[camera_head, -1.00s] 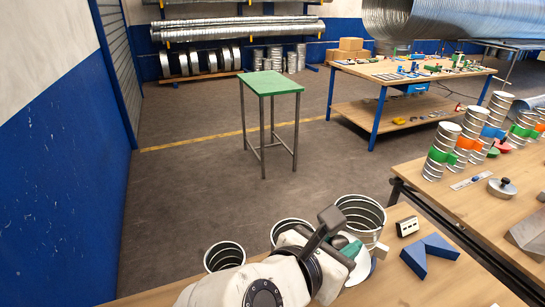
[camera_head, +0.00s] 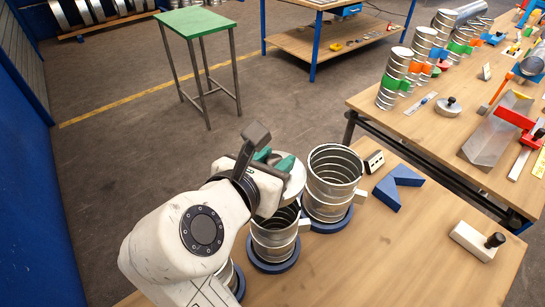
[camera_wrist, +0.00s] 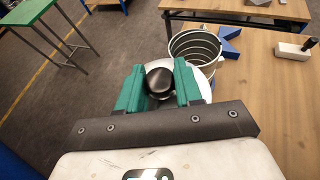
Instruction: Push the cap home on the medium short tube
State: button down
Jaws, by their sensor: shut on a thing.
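My gripper (camera_head: 275,163) has green fingers shut on the dark knob (camera_wrist: 160,82) of a round silver cap (camera_head: 296,182). The cap's pale rim (camera_wrist: 205,88) shows beside the fingers in the wrist view. The cap is held above the medium short tube (camera_head: 272,240), a ribbed silver tube upright in a blue ring base. My gripper hides part of its mouth, and the cap appears apart from it. A wider open tube (camera_head: 332,190) stands just to the right, also in the wrist view (camera_wrist: 195,48). A third tube (camera_head: 238,283) is mostly hidden behind my arm.
Blue angled blocks (camera_head: 398,185), a small dark-faced box (camera_head: 374,162) and a white block with a black knob (camera_head: 475,241) lie right of the tubes. A second bench (camera_head: 440,125) holds clamped tubes. The front bench's right middle is clear.

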jog(key=shift+s+f+b, duration=0.1)
jog(key=shift+f+b, duration=0.45)
jog(key=shift+f, duration=2.35)
jog(key=shift+p, duration=0.6)
jog(key=shift+f, duration=2.05)
jog(key=c, duration=0.7)
grip_release()
jog(key=shift+s, duration=0.1)
jog(key=b+v, duration=0.1)
jog(key=v, duration=0.9)
jog(key=shift+s+a+r+b, duration=0.1)
jog(key=shift+s+r+b, duration=0.05)
jog(key=shift+s+b, duration=0.15)
